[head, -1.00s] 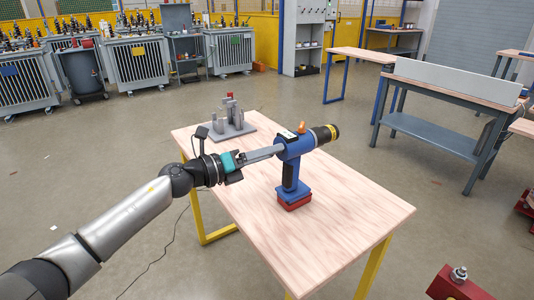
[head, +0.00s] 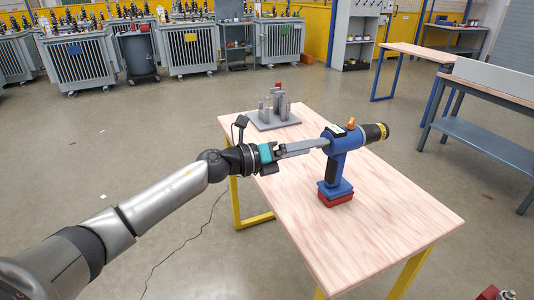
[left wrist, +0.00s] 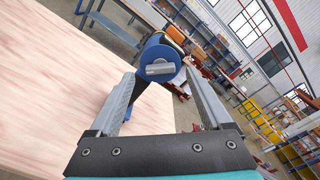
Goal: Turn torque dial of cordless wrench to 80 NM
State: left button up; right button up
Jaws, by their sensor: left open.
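The cordless wrench (head: 337,172) stands upright on the wooden table, with a blue body, a red base and a black nose with a yellow band (head: 375,132) pointing right and away. An orange part (head: 351,123) sits on top. My left gripper (head: 322,144) reaches in from the left, its long grey fingers at the wrench's rear end. In the left wrist view the open fingers (left wrist: 158,76) stand either side of the round blue rear face (left wrist: 160,55), which carries a grey bar-like piece (left wrist: 160,69). I cannot tell whether the fingertips touch it. No torque number is readable. My right gripper is out of view.
A grey fixture with upright posts (head: 274,118) stands at the table's far left corner. The table (head: 400,215) is bare in front and to the right of the wrench. A grey-blue workbench (head: 490,140) stands on the right, with floor between.

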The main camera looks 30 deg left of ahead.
pick_arm(q)
jog(key=v, duration=1.3)
jog(key=shift+p, duration=0.4)
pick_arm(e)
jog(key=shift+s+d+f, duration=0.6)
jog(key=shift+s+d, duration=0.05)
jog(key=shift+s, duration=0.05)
pick_arm(q)
jog(key=shift+s, duration=0.1)
